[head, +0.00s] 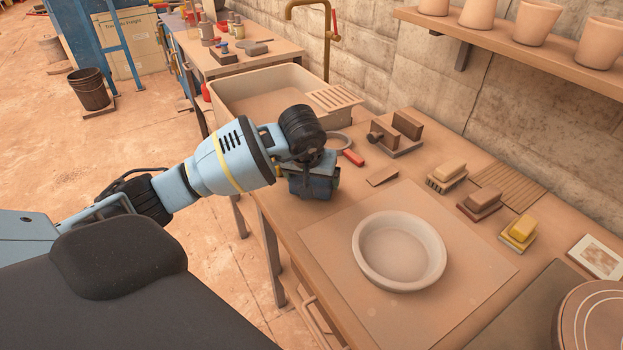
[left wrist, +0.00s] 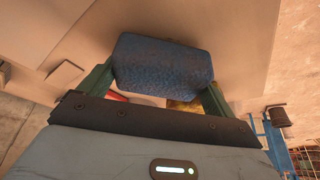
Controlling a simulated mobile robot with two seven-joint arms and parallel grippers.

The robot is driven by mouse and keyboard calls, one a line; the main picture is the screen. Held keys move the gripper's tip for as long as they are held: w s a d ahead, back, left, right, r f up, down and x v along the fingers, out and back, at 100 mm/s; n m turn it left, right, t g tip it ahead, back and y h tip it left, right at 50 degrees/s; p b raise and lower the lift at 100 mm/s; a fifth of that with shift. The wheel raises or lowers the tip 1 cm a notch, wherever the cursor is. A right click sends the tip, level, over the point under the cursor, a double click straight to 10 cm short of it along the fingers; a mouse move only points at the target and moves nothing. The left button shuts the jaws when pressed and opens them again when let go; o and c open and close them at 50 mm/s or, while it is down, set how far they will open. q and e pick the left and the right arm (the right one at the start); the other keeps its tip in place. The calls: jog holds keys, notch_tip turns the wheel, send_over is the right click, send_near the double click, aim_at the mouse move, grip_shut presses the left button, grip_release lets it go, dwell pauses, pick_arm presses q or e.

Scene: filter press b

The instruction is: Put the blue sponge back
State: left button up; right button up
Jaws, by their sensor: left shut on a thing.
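My left gripper (head: 316,182) is shut on the blue sponge (left wrist: 163,66) over the near left part of the workbench. In the left wrist view the sponge is a dark blue, rough-surfaced block between two green fingers. In the head view the gripper partly hides it, and only a dark blue patch shows. I cannot tell whether the sponge touches the bench. My right gripper is not in view.
A round pale dish (head: 399,250) lies on a square board (head: 470,262). Small blocks (head: 448,171) stand along the right, one on a yellow base (head: 519,233). A sink (head: 262,92) is behind my gripper. A pot shelf (head: 530,52) is on the wall.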

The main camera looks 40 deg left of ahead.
pick_arm(q)
jog(key=shift+f, duration=0.3)
jog(key=shift+f, duration=0.2)
jog(key=o, duration=0.6)
jog(key=shift+s+r, duration=0.1)
jog(key=shift+r, duration=0.4)
jog(key=v, duration=1.1)
jog(key=shift+s+r+p, duration=0.1)
jog(key=shift+r+p, duration=0.05)
jog(key=shift+p, duration=0.15)
